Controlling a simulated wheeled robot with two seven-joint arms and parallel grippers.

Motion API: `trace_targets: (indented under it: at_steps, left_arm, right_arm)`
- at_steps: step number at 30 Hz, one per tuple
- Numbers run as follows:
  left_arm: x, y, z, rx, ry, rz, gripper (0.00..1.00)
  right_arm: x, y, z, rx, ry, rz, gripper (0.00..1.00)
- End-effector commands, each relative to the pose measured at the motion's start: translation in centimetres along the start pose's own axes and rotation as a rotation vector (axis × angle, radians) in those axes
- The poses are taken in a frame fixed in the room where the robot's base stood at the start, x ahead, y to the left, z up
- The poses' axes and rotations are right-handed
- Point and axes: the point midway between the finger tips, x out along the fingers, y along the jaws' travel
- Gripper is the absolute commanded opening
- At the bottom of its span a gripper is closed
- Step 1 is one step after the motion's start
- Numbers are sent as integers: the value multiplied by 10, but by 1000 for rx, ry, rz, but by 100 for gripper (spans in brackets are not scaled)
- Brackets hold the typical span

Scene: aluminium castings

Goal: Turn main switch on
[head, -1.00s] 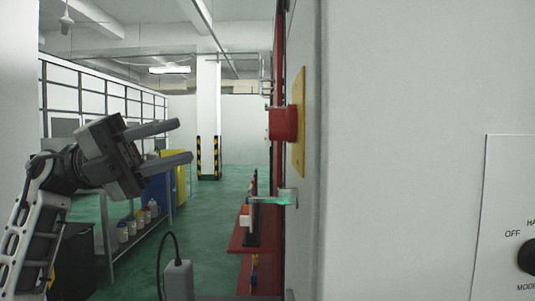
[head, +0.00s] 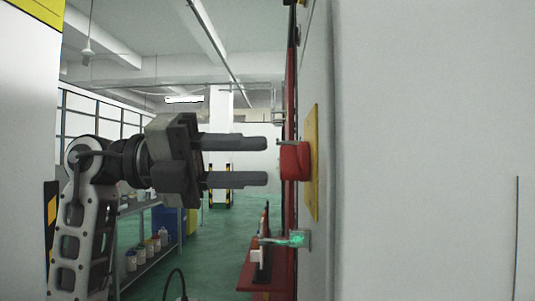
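The main switch is a red rotary knob (head: 295,161) on a yellow plate (head: 312,160), seen edge-on on the side of a pale cabinet. My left gripper (head: 266,161) points right at the knob. Its two fingers are parallel and apart, one above the other, with nothing between them. The fingertips are a short gap to the left of the knob and level with it. My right gripper is not in view.
A green-tinted handle (head: 285,240) sticks out from the cabinet (head: 345,230) below the switch. A red shelf (head: 258,274) stands low behind it. Shelving with bottles (head: 150,248) is at the left. The green floor between is clear.

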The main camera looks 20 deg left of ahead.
Motion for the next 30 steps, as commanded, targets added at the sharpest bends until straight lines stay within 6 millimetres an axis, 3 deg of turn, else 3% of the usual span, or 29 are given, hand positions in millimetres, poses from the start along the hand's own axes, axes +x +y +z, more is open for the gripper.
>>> trace_targets:
  at_steps: [6,17,21,30]
  left_arm:
    - [25,0,0,-1,0,-1,34]
    - [30,0,0,-1,0,0,34]
    - [30,0,0,-1,0,0,0]
    - [30,1,0,12,0,1,0]
  right_arm:
    - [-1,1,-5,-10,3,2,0]
    - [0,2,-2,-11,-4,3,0]
    - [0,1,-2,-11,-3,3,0]
    - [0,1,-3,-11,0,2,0]
